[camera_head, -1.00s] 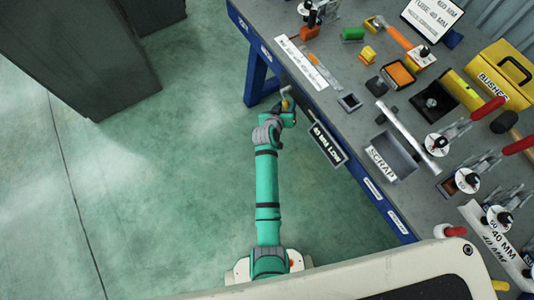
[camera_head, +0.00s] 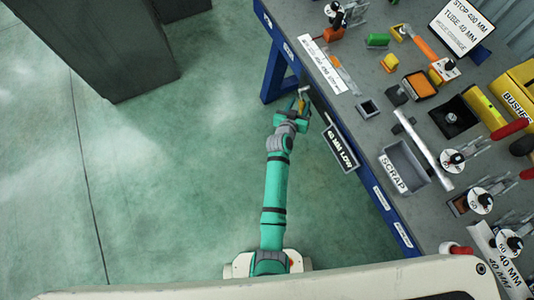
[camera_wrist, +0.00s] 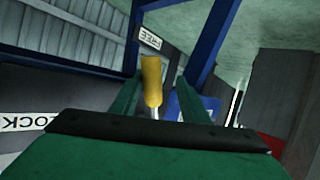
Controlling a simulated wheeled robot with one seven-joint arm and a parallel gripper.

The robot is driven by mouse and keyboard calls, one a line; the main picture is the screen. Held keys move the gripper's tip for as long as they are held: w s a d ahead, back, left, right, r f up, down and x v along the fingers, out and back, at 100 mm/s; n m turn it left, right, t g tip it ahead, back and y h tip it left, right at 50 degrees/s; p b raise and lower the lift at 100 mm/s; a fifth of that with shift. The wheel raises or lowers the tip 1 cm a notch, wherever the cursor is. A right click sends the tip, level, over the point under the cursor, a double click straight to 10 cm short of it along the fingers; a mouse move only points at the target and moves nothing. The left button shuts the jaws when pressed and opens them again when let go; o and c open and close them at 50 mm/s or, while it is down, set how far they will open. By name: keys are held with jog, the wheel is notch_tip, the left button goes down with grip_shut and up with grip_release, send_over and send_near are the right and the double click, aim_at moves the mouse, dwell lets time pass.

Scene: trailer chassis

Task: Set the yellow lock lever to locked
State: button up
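The yellow lock lever (camera_wrist: 152,80) shows in the wrist view as a yellow grip on a thin metal rod, near upright. In the head view a small yellow part (camera_head: 302,104) shows at my gripper's tip, beside the bench's front edge. My gripper (camera_wrist: 160,88) is open, with one green finger on each side of the yellow grip. There is a visible gap between the grip and the right finger; contact on the left is hard to tell. The lever's pivot and lower end are hidden behind my gripper's palm.
The grey bench (camera_head: 352,75) stands on blue legs (camera_head: 276,75). A black sign (camera_head: 341,147) hangs at its front edge near my gripper. A scrap bin (camera_head: 404,167), clamps and blocks are on top. Open floor (camera_head: 170,190) lies left, with dark grey blocks (camera_head: 100,40) beyond.

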jog(key=s+a+r+n+y, duration=0.1)
jog(key=s+a, duration=0.4)
jog(key=s, duration=0.4)
jog(key=s+a+r+n+t+y, duration=0.1)
jog(key=s+a, duration=0.4)
jog(key=s, duration=0.5)
jog(key=s+a+r+n+y, duration=0.1)
jog(key=s+a+r+y, duration=0.1)
jog(key=s+a, duration=0.3)
jog(key=shift+s+r+y, duration=0.3)
jog(key=shift+s, duration=1.9)
